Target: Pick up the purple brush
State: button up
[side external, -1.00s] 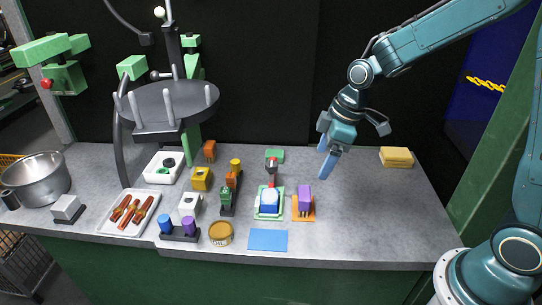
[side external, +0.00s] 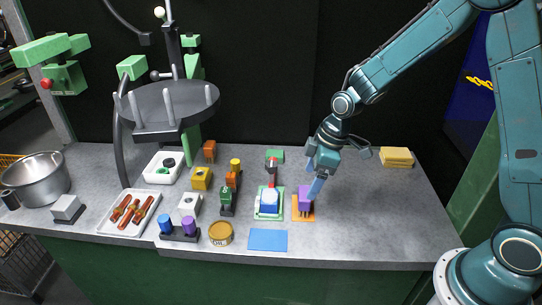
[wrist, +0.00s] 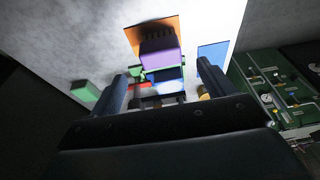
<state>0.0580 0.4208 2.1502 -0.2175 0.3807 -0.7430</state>
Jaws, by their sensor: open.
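The purple brush (side external: 304,199) stands on an orange pad (side external: 296,212) right of the middle of the grey worktop. It also shows in the wrist view (wrist: 162,58), ahead of and between my two fingers, with the orange pad (wrist: 142,33) beside it. My gripper (side external: 315,188) is open and empty. Its fingertips are close to the upper right of the brush in the side view. Whether a finger touches the brush I cannot tell.
A blue-and-white brush on a green-edged pad (side external: 259,213) stands just left. A blue mat (side external: 268,240) lies in front. Yellow sponges (side external: 396,157) are at the back right. The worktop (side external: 365,220) to the right is clear.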

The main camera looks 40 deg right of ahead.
aim_at(305, 192)
jog(key=shift+x, duration=1.6)
jog(key=shift+f, duration=0.1)
jog(key=shift+x, duration=2.5)
jog(key=shift+s, duration=0.1)
jog(key=c, duration=1.1)
notch_tip(305, 192, up, 20)
